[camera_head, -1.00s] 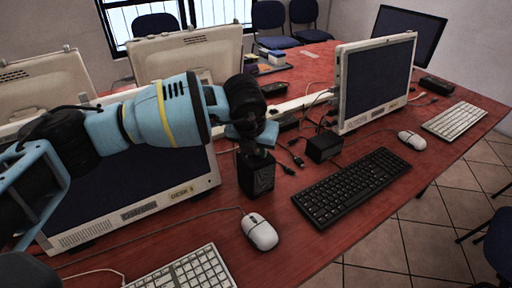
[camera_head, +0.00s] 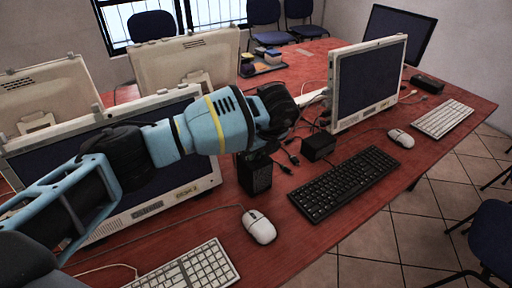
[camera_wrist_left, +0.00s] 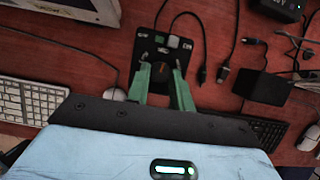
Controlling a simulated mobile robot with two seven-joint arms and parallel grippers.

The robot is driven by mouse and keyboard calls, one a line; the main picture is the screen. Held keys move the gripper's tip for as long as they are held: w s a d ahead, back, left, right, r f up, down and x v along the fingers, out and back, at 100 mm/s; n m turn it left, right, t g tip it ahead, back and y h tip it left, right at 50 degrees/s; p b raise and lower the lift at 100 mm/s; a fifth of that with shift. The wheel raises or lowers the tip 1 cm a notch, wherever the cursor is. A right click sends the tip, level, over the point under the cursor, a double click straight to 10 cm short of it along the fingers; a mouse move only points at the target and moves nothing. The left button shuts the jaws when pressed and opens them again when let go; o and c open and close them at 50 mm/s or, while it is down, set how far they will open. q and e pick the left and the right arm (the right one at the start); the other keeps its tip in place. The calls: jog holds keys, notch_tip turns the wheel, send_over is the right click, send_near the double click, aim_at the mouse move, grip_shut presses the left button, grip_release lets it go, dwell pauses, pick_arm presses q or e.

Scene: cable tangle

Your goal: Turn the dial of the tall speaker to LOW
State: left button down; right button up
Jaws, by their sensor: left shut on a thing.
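The tall speaker (camera_head: 254,176) is a black upright box on the red desk, behind the white mouse. The left wrist view shows its top (camera_wrist_left: 158,42) from above, with small light and grey patches. My left gripper (camera_wrist_left: 160,68) points down at the top of the speaker. Its two green fingers are shut on a small part there, which looks like the dial (camera_wrist_left: 154,64). The fingers hide most of the dial, and I cannot read its setting. In the head view my wrist covers most of the left gripper (camera_head: 260,152). My right gripper is not in view.
A shorter black box (camera_head: 318,147) and loose cable plugs (camera_head: 290,160) lie right of the speaker. A black keyboard (camera_head: 345,183), a white mouse (camera_head: 259,226) and a white keyboard (camera_head: 188,268) are in front. A monitor (camera_head: 368,85) stands behind.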

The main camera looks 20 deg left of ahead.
pick_arm(q)
jog(key=n, duration=0.2)
jog(key=shift+w+d+r+n+g+y+p, duration=0.1)
jog(key=shift+w+r+n+g+y+p, duration=0.05)
jog(key=shift+n+g+y+p, duration=0.2)
jog(key=shift+n+g, duration=0.35)
jog(key=shift+n, duration=0.6)
jog(key=n+g, duration=0.1)
jog(key=n, duration=0.1)
jog(key=shift+w+n, duration=0.15)
jog(key=shift+n, duration=0.25)
jog(key=shift+w+f+n+g+b, duration=0.1)
jog(key=shift+f+n+g+b, duration=0.15)
jog(key=shift+n+g+b, duration=0.65)
jog(key=shift+r+n+t+p, duration=0.1)
jog(key=shift+n+t+p, duration=0.2)
jog(key=shift+n+p, duration=0.1)
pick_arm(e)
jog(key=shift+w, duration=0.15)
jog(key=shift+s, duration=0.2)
pick_arm(q)
jog(key=c, duration=1.2)
grip_release()
